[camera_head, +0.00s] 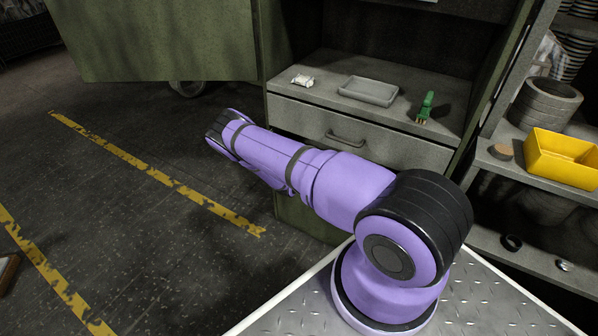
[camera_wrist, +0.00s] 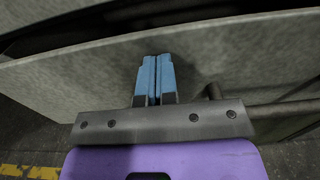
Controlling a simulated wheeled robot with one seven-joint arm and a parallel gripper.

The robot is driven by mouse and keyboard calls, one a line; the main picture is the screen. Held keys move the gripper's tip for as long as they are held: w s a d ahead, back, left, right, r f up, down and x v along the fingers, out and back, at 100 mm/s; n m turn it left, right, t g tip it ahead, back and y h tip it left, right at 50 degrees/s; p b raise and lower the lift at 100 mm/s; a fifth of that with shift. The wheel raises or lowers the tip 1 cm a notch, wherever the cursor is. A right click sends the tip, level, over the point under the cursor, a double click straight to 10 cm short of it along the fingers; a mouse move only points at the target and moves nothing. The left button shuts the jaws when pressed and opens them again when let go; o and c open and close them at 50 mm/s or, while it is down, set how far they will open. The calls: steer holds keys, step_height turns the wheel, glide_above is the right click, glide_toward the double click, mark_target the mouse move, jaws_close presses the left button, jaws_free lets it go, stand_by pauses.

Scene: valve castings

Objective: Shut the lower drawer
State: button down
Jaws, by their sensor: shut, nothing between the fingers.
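In the head view the green cabinet has a grey drawer front (camera_head: 390,146) with a bar handle (camera_head: 347,138), which looks flush under the shelf. The area below it is mostly hidden by my purple arm, so the lower drawer cannot be made out there. In the wrist view a grey drawer front (camera_wrist: 85,78) fills the middle, probably the lower drawer's, with a dark gap above its top edge. Its bar handle (camera_wrist: 285,109) is at the right. My gripper (camera_wrist: 154,58) is shut and empty, its blue fingertips at the front, left of the handle; contact is unclear.
A grey tray (camera_head: 369,91), a green item (camera_head: 425,107) and a small white item (camera_head: 302,80) lie on the cabinet shelf. The green door (camera_head: 160,40) stands open at left. A rack with a yellow bin (camera_head: 563,158) stands at right. The floor at left is open.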

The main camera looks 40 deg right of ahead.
steer(key=x, duration=0.4)
steer(key=shift+d+r, duration=0.1)
steer(key=shift+d, duration=0.1)
steer(key=shift+w+d+r, duration=0.1)
